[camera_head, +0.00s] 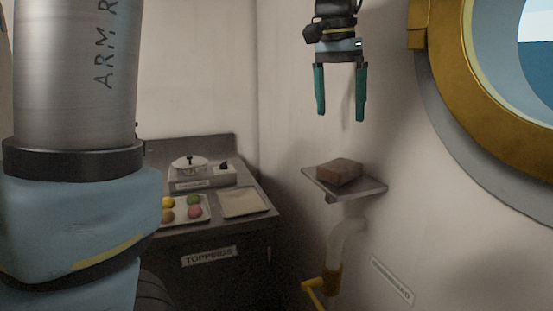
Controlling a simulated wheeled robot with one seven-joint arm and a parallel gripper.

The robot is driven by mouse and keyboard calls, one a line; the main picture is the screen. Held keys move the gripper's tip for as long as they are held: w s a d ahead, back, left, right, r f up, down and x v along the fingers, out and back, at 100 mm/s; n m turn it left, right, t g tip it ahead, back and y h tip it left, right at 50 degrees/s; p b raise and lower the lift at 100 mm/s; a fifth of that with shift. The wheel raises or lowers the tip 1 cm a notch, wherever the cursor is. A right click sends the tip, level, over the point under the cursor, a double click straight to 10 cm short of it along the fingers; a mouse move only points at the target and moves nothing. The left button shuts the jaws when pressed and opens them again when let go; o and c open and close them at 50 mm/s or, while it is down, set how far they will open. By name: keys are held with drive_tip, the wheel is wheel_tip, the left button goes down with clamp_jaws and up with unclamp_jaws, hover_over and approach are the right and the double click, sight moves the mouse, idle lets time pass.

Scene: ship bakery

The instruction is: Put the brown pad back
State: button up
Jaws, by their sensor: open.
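A brown pad (340,172), block-shaped, lies on a small grey wall shelf (372,189) right of the middle in the head view. My gripper (340,118) hangs above the pad with its two green fingers pointing down. It is open, with nothing between the fingers, and a clear gap separates the fingertips from the pad.
A dark counter labelled TOPPINGS (208,256) stands at the left. On it are a tray (207,216) with several coloured round pieces, a pale square board (244,203) and a scale-like device (200,176). A brass porthole (440,75) is at the right. A pipe (347,240) runs below the shelf.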

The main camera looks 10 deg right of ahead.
drive_tip(key=w+a+f+n, duration=0.3)
drive_tip(key=w+a+f, duration=0.1)
drive_tip(key=a+f, duration=0.4)
drive_tip(key=s+a+f+n, duration=0.3)
drive_tip(key=a+f, duration=0.6)
drive_tip(key=a, duration=0.1)
drive_tip(key=s+a+f+n+y, duration=0.1)
drive_tip(key=s+a+f+n, duration=0.3)
drive_tip(key=a+f, duration=0.5)
drive_tip(key=shift+a+f+t, duration=0.2)
drive_tip(key=shift+a+t, duration=0.1)
drive_tip(key=shift+a, duration=0.5)
drive_tip(key=shift+w, duration=0.1)
drive_tip(key=shift+c, duration=0.2)
